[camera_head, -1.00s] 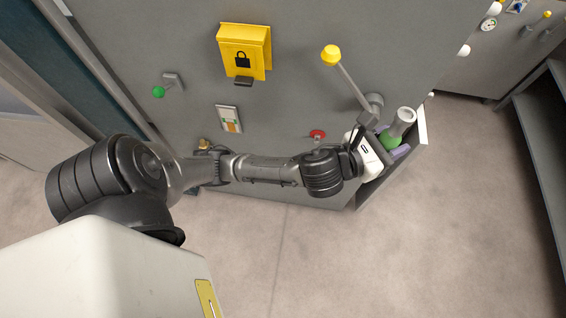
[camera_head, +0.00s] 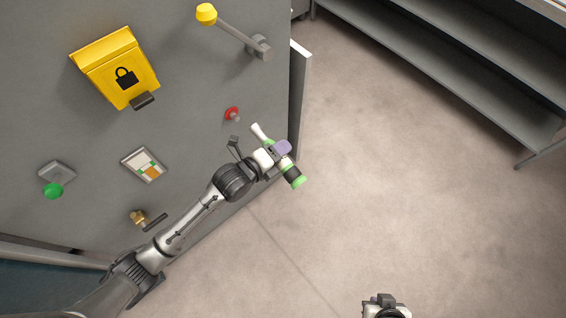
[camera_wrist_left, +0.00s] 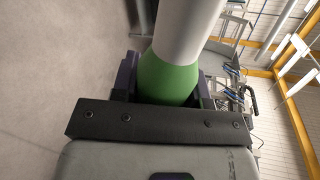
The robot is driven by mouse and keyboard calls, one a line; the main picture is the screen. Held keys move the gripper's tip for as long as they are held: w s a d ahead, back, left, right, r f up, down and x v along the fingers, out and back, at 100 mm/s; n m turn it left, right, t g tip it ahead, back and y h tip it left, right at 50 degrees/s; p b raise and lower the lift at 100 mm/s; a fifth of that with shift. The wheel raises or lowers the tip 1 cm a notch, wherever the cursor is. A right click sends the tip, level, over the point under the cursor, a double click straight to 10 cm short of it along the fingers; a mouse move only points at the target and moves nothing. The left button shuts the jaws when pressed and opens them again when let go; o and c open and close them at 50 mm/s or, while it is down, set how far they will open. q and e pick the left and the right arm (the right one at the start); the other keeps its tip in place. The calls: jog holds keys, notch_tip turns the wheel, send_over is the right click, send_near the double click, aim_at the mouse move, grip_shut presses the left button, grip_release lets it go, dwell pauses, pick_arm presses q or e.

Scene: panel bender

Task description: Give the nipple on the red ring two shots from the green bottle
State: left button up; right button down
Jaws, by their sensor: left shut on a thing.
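The red ring with its nipple (camera_head: 232,114) is on the grey machine panel in the head view. My left gripper (camera_head: 281,151) is shut on the green bottle (camera_head: 296,180), just right of and below the red ring and apart from it. The bottle is tilted, its pale end toward the upper left and its green and dark end toward the lower right. In the left wrist view the bottle's green band (camera_wrist_left: 167,78) is between the jaws, with the pale part above it. My right gripper (camera_head: 385,304) shows only partly at the bottom edge, and its jaws are unclear.
The panel also has a yellow lock box (camera_head: 117,70), a yellow-knobbed lever (camera_head: 232,33), a green knob (camera_head: 54,189), a label (camera_head: 144,164) and a brass fitting (camera_head: 139,217). Grey shelving (camera_head: 470,80) stands at the upper right. The floor between is clear.

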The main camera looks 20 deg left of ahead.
aim_at(283, 160)
pick_arm(q)
notch_tip(283, 160, down, 5)
jog(key=d+n+b, duration=0.1)
jog(key=n, duration=0.1)
jog(key=w+a+b, duration=0.5)
jog(key=a, duration=0.2)
jog(key=shift+b, duration=0.4)
jog(key=shift+a+r, duration=0.1)
jog(key=shift+a+r, duration=0.1)
jog(key=shift+a, duration=0.3)
dwell(0.5)
jog(key=shift+w+a+b, duration=0.1)
jog(key=shift+w+b, duration=0.05)
jog(key=shift+b, duration=0.2)
